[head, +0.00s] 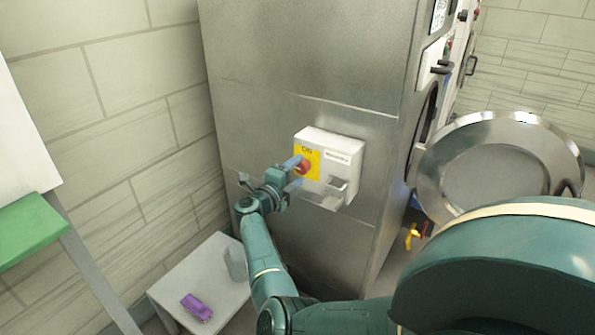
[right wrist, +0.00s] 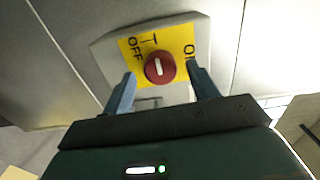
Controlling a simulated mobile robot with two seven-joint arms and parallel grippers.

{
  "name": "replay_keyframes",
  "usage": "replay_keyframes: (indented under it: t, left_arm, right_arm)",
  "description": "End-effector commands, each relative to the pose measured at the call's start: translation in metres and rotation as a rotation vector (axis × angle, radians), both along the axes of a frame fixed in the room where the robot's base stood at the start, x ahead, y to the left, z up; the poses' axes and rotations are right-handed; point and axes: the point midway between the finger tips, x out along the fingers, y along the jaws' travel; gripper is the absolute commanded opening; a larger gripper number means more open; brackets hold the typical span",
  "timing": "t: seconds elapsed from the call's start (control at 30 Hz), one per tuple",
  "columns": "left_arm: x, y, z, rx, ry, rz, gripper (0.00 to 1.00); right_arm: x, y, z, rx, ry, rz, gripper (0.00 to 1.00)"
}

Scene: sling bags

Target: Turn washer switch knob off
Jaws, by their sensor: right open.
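The red knob (head: 304,167) sits on a yellow label (head: 313,156) on a white switch box (head: 345,150) fixed to the washer's metal side. In the right wrist view the knob (right wrist: 160,68) shows a short white mark, close to upright in the picture. "OFF" is printed to its left; partly hidden lettering is to its right. My right gripper (head: 294,175) is open at the knob. In the right wrist view its fingers (right wrist: 160,79) stand on either side of the knob, with gaps visible. I cannot tell their exact depth. My left gripper is not in view.
The tall metal washer (head: 310,60) stands beside a tiled wall (head: 110,90). A low white table (head: 205,270) holds a purple object (head: 196,307) and a grey cup (head: 235,264). A large round metal pan-like thing (head: 490,170) is at the right.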

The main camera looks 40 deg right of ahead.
Motion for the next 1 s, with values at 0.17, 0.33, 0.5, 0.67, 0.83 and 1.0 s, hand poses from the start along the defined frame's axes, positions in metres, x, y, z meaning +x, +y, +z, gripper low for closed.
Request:
replay_keyframes:
  t: [0.17, 0.33, 0.5, 0.67, 0.83, 1.0]
  left_arm:
    - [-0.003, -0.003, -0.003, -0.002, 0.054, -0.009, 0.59]
    - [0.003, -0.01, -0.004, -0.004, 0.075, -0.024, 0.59]
    - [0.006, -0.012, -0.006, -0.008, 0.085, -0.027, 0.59]
    - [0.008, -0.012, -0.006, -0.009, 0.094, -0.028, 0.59]
    - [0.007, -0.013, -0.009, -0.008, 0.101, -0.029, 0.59]
    - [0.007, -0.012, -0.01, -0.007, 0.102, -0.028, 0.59]
  right_arm:
    - [-0.01, 0.035, 0.003, 0.002, 0.003, 0.003, 0.59]
    - [-0.021, 0.072, 0.002, 0.003, 0.002, 0.003, 0.59]
    - [-0.029, 0.1, 0.001, 0.0, 0.002, 0.002, 0.59]
    - [-0.034, 0.114, 0.0, 0.0, 0.002, 0.001, 0.59]
    - [-0.035, 0.118, 0.0, -0.001, 0.001, 0.0, 0.59]
    - [-0.034, 0.118, 0.0, -0.001, 0.001, 0.0, 0.59]
